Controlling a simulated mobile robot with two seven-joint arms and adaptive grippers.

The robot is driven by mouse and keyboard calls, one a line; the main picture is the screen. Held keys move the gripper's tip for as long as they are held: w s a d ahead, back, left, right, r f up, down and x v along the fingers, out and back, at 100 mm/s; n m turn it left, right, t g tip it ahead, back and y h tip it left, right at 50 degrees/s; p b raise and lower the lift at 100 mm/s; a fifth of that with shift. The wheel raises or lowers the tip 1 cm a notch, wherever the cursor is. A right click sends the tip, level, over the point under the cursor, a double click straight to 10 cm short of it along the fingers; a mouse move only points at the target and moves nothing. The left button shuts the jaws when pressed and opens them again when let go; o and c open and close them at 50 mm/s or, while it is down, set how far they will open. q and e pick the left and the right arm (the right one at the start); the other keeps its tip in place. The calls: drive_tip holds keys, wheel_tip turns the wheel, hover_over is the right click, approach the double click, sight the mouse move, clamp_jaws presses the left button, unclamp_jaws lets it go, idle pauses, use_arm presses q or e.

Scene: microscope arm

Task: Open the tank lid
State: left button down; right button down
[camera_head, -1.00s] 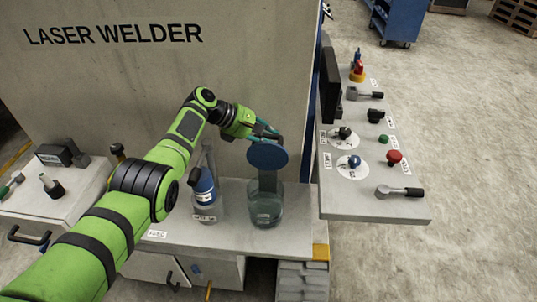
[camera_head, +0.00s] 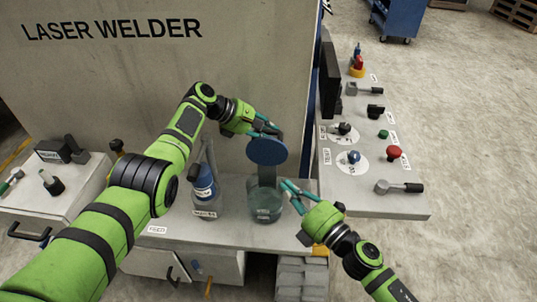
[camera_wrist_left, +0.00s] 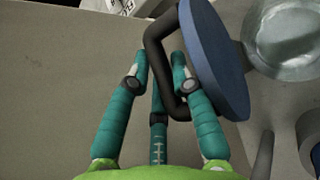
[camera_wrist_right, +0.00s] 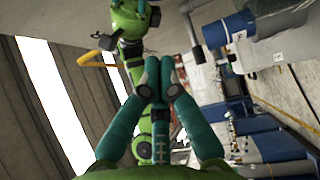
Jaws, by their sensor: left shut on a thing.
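The tank (camera_head: 265,203) is a clear round vessel on the grey bench, with a label low on its front. Its blue round lid (camera_head: 267,151) stands steeply tilted above the tank, its flat face toward the head camera. My left gripper (camera_head: 277,130) is behind the lid, shut on its dark bent handle (camera_wrist_left: 155,55). The left wrist view shows the lid edge-on (camera_wrist_left: 217,60), beside the tank's glass (camera_wrist_left: 285,40).
The control shelf (camera_head: 375,205) with knobs and levers lies to the right. The welder's wall (camera_head: 130,75) rises behind.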

use_arm(q)
drive_tip(key=shift+w+a+f, duration=0.15)
drive_tip(key=shift+a+f, duration=0.05)
drive_tip(key=shift+f, duration=0.1)
use_arm(e)
approach(255, 142)
drive_tip(key=a, duration=0.3)
drive_tip(key=shift+w, duration=1.5)
drive_tip(key=shift+r, duration=0.1)
